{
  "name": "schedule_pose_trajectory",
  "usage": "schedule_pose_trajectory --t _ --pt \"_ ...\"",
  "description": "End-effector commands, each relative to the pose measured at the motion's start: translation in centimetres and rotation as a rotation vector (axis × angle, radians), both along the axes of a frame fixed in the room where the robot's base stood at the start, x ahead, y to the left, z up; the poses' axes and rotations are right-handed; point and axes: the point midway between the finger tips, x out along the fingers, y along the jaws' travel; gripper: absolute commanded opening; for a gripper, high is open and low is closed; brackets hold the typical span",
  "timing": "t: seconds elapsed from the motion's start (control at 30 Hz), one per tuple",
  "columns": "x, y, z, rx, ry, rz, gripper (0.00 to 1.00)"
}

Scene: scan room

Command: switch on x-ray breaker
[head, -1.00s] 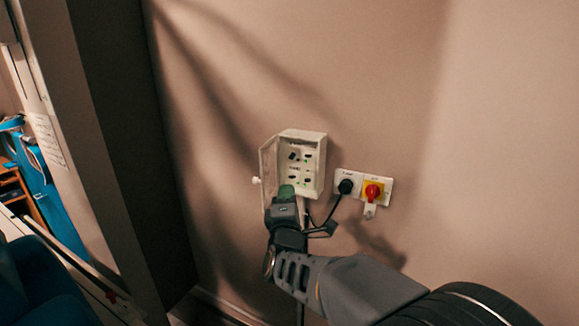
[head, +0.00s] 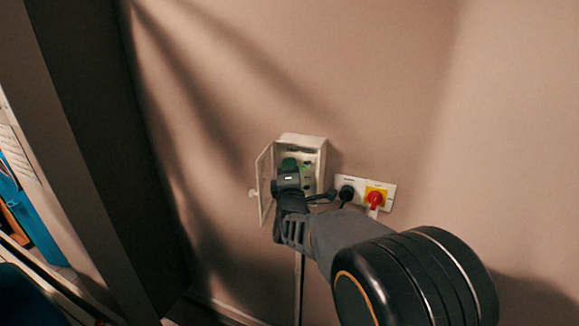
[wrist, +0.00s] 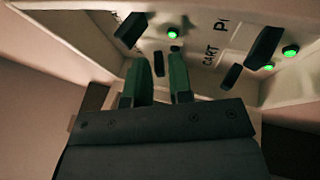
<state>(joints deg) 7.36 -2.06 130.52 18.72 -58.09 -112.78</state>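The breaker box (head: 310,146) is a pale wall box with its door (head: 265,176) swung open to the left. My gripper (head: 290,163) is at the box's open front and hides much of the panel. I can read "CART" on the panel, but no x-ray label. Contact with a lever cannot be told.
A black plug (head: 346,193) sits in a white wall socket right of the box. Beside it is a red rotary switch (head: 375,199) on a yellow plate. My arm passes just below them. A dark door frame (head: 100,150) stands at left.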

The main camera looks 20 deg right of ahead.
Motion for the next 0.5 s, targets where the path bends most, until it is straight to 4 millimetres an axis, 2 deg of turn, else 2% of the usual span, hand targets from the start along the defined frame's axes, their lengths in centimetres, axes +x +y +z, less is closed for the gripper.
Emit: schedule_pose_trajectory --t 0.2,0.4,0.5 --pt "0.09 0.41 0.0 0.0 0.0 0.009 0.2" --pt "0.07 0.38 0.01 0.0 0.0 0.007 0.02" --pt "0.06 0.32 0.01 0.0 0.0 0.006 0.0"
